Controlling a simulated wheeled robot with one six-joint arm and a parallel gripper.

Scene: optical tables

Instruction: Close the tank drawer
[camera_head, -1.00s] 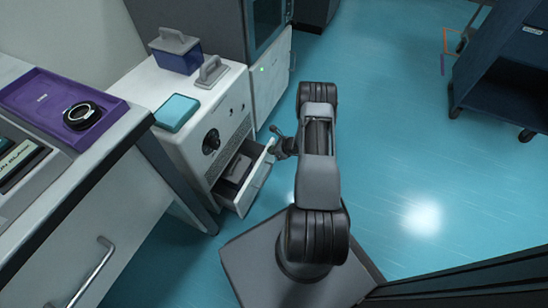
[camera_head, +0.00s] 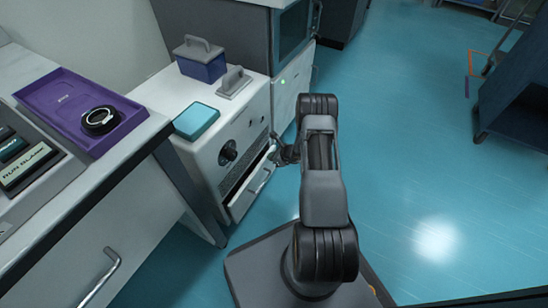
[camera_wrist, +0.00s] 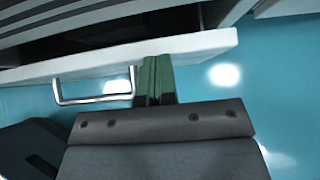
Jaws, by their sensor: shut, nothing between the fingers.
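The tank drawer (camera_head: 250,193) is in the lower front of the white cabinet (camera_head: 208,155) and stands slightly open, with a narrow dark gap above its front. In the wrist view, the drawer front (camera_wrist: 205,44) runs across the top as a white edge with a metal handle (camera_wrist: 92,100) below it. My gripper (camera_head: 273,152) is at the right end of the drawer front. In the wrist view, its green fingers (camera_wrist: 154,76) are together and empty, and their tips meet the drawer front to the right of the handle.
A teal box (camera_head: 196,121) and a blue caddy (camera_head: 201,61) stand on the cabinet top. A bench with a purple tray (camera_head: 62,95) is at left. A dark cart (camera_head: 515,95) stands at far right. The teal floor (camera_head: 420,150) between is clear.

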